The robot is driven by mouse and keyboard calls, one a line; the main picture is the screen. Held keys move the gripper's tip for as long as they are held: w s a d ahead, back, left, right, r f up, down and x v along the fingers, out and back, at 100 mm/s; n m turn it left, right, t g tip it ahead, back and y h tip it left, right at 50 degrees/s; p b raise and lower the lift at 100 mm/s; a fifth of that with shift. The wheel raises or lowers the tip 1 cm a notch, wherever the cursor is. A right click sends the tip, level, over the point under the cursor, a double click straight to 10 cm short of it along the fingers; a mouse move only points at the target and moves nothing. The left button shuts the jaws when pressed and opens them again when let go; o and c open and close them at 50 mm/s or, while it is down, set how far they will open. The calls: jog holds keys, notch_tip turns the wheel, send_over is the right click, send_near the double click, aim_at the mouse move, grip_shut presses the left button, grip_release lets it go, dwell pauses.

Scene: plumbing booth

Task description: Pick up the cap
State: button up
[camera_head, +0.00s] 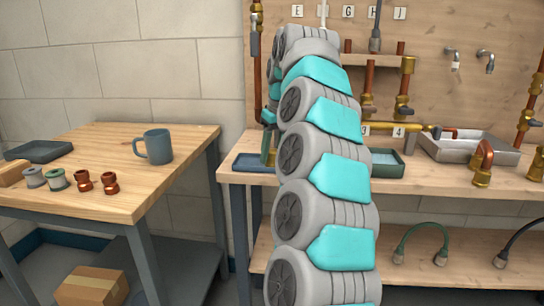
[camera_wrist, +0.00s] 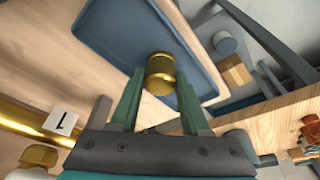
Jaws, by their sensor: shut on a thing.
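The brass cap (camera_wrist: 160,66) is a short golden cylinder in the middle of the wrist view. My gripper (camera_wrist: 160,82) has its two green fingers on either side of the cap and is shut on it. The cap shows against the blue tray (camera_wrist: 108,42); how far above the tray's floor it is, I cannot tell. In the head view my arm hides most of the gripper and I cannot make out the cap. The blue tray (camera_head: 243,162) shows there at the left end of the workbench.
A green tray (camera_head: 388,172) and a grey sink (camera_head: 440,152) stand farther right on the workbench (camera_head: 450,187). Brass pipes and valves (camera_head: 403,100) are on the back board. The left table (camera_head: 115,150) holds a mug (camera_head: 155,148), a dark tray (camera_head: 38,151) and several small fittings.

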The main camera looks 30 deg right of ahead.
aim_at(272, 149)
grip_shut()
jog(key=shift+r+p, duration=0.45)
jog(key=shift+r, duration=0.65)
jog(key=shift+r+p, duration=0.85)
jog(key=shift+r, duration=0.1)
jog(key=s+d+b, duration=0.3)
jog(key=s+d, duration=0.1)
jog(key=s, duration=1.1)
jog(key=p+v, duration=0.2)
jog(key=v, duration=0.1)
jog(key=w+p+v, duration=0.1)
jog(key=v, duration=0.1)
jog(key=shift+a+r, duration=0.2)
jog(key=shift+r, duration=0.1)
jog(key=shift+s, duration=0.1)
